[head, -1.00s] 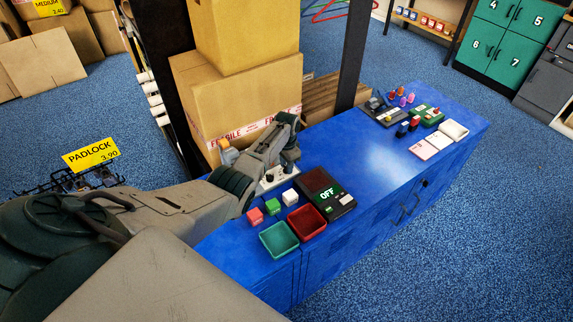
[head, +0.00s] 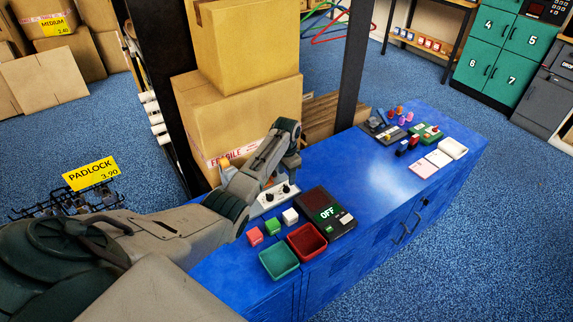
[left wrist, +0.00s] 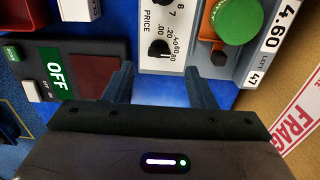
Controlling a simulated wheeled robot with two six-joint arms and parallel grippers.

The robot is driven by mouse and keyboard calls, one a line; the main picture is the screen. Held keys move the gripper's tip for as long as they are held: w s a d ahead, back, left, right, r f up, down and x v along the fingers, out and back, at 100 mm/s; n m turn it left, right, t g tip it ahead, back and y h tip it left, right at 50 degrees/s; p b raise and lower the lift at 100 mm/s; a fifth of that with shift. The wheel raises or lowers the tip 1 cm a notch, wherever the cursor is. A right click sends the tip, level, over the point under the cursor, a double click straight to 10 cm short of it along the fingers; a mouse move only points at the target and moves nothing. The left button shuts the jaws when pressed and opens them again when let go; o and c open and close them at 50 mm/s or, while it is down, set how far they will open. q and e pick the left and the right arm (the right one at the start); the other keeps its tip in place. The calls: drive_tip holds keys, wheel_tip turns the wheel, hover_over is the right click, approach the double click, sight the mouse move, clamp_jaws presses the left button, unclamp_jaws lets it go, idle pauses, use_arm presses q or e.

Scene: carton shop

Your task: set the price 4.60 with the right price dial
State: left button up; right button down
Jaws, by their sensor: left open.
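The white price panel (head: 265,207) lies on the blue counter below my left gripper (head: 291,163), with two dark dials on top. In the left wrist view the right price dial (left wrist: 159,48) is a black knob ringed by marks from .00 to .80, beside the word PRICE. I cannot tell its pointer's setting for sure. My left gripper (left wrist: 158,78) is open and empty. Its fingers lie either side of the dial's line, apart from the knob. Only the 6 and 7 of the other dial's scale show in the wrist view. My right gripper is not in view.
A black OFF device (head: 327,213) stands beside the panel, near red, green and white cubes and a red tray (head: 306,254) and green tray (head: 279,275). Cartons (head: 225,110) stand behind.

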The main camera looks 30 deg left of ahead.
sight(287, 186)
use_arm(q)
drive_tip(key=shift+r+b, duration=0.45)
drive_tip(key=shift+r, duration=2.3)
